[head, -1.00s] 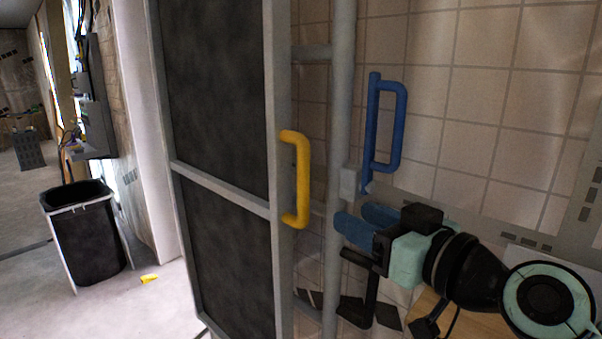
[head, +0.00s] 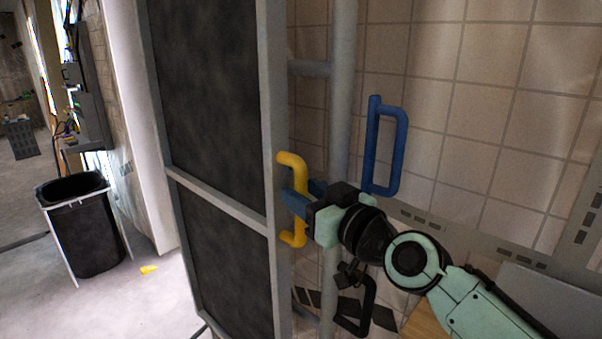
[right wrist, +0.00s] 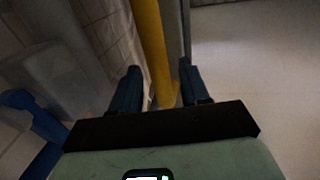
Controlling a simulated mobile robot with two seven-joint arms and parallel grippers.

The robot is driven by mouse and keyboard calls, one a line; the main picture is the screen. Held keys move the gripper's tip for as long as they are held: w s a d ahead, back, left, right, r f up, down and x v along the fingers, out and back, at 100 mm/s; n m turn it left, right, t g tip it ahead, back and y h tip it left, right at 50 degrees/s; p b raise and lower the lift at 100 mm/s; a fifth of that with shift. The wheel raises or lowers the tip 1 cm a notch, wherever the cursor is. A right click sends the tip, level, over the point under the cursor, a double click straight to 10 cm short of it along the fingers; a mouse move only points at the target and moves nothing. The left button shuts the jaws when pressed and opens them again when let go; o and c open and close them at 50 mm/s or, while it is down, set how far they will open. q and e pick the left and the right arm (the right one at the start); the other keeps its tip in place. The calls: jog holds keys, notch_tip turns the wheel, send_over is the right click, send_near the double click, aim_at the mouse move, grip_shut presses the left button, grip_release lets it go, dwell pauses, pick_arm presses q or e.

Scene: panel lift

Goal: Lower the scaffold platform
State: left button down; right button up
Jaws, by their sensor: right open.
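The scaffold platform (head: 208,95) is a dark panel in a grey frame, standing upright left of the middle in the head view. A yellow handle (head: 293,160) is on its right edge. A blue handle (head: 398,150) is on the grey post (head: 343,75) side, further right. My right gripper (head: 301,194) is at the yellow handle, with its blue fingers open. In the right wrist view the yellow handle (right wrist: 150,40) runs between the two spread fingers, which look apart from it. My left gripper is out of view.
A black bin (head: 88,235) stands on the floor at the left, with a small yellow piece (head: 148,269) near it. A tiled wall (head: 480,90) is behind the post. The floor between bin and platform is mostly clear.

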jog(key=shift+p+x, duration=0.35)
jog(key=shift+x, duration=0.5)
jog(key=shift+s, duration=0.1)
jog(key=shift+c, duration=0.3)
grip_shut()
